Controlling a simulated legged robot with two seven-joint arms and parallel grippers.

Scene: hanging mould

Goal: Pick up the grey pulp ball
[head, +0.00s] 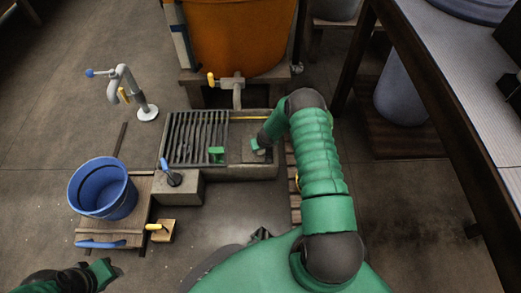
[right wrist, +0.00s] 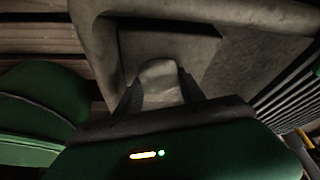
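The grey pulp ball (right wrist: 160,78) is a pale, smooth lump in the right wrist view. It sits between the two dark fingers of my right gripper (right wrist: 160,92), which lie along both its sides with no clear gap. In the head view my right gripper (head: 260,149) reaches down into the right part of a stone trough (head: 240,172), and the ball (head: 255,144) shows as a small pale patch at its tip. The ball's lower part is hidden. My left gripper (head: 106,273) is at the lower left, far from the ball; its finger opening is unclear.
A slatted grate (head: 190,140) covers the trough's left part, with a small green block (head: 216,154) on it. An orange tub (head: 235,40) with a tap stands behind. A blue bucket (head: 103,190) is left, a workbench (head: 450,80) right.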

